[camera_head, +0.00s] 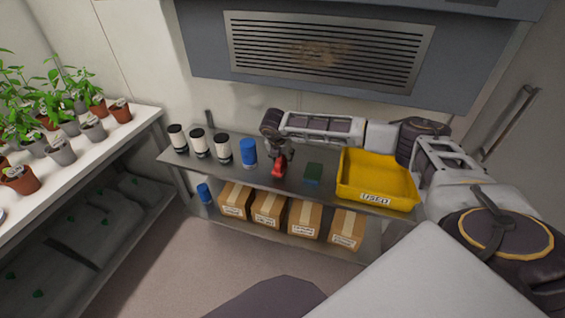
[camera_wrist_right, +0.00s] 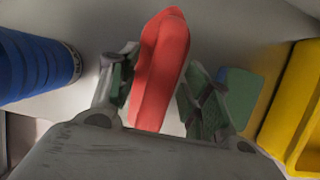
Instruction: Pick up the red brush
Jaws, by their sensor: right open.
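The red brush (camera_head: 279,168) lies on the grey shelf between the blue bottle and a dark green block. My right gripper (camera_head: 279,153) is above it and hides part of it. In the right wrist view the brush (camera_wrist_right: 162,68) shows as a long red body between the two fingers of the gripper (camera_wrist_right: 158,95). The fingers are apart, one on each side of it. I cannot tell whether either finger touches it. My left gripper is not in view.
A blue bottle (camera_head: 248,152) and several white ones with black lids stand left of the brush. The dark green block (camera_head: 313,173) and a yellow crate (camera_head: 398,187) marked USED are to its right. Cardboard boxes (camera_head: 269,208) fill the lower shelf. Potted plants stand on a white table (camera_head: 92,153) at left.

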